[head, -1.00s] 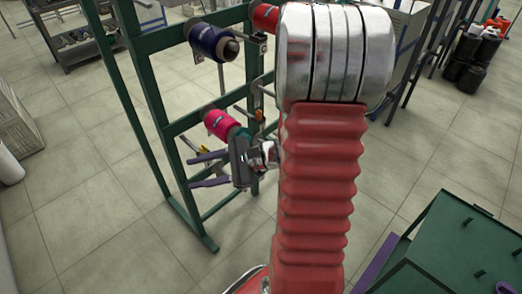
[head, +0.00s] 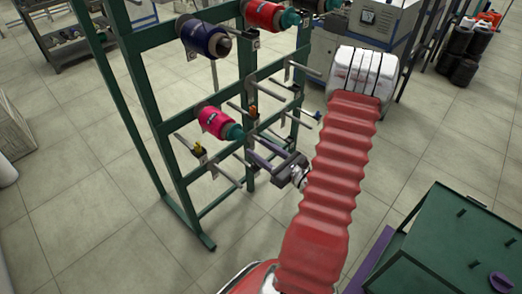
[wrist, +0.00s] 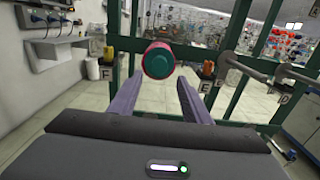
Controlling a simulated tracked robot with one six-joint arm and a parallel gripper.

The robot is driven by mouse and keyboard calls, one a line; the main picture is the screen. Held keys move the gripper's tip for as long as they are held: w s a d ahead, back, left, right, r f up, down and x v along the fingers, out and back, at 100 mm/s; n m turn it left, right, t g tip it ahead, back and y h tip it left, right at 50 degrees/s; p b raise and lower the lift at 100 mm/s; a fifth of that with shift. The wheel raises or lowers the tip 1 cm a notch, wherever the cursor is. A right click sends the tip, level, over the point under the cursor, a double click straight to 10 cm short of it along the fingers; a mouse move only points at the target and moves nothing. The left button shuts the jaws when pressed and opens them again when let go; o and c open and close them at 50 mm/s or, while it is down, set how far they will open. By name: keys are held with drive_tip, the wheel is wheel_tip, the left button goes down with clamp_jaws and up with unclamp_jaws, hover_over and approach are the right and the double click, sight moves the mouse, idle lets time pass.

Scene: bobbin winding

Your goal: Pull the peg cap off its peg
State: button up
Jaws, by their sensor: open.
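A magenta bobbin (head: 214,121) sits on a peg of the green rack, with a teal peg cap (head: 234,132) at its near end. In the wrist view the round teal cap (wrist: 162,60) faces me, ringed by the magenta bobbin, and appears above and between the fingertips. My gripper (head: 252,147) is open and empty, its purple fingers pointing at the rack just right of and slightly below the cap. In the wrist view the gap between the fingers (wrist: 159,84) is clear. The cap looks apart from both fingers. The peg itself is hidden inside bobbin and cap.
The green rack (head: 170,142) also holds a navy bobbin (head: 204,38) and a red bobbin (head: 265,14) with its own teal cap (head: 291,18). Bare grey pegs stick out near my gripper. A green table (head: 450,240) stands at the lower right.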

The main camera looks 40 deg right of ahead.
sight(242, 137)
drive_tip(key=shift+w+a, duration=0.15)
drive_tip(key=shift+w, duration=4.35)
drive_tip(key=shift+c, duration=0.6)
clamp_jaws()
drive_tip(key=shift+s, duration=0.15)
drive_tip(key=shift+s, duration=0.75)
drive_tip(key=shift+s, duration=0.35)
drive_tip(key=shift+s, duration=0.35)
drive_tip(key=shift+s, duration=0.3)
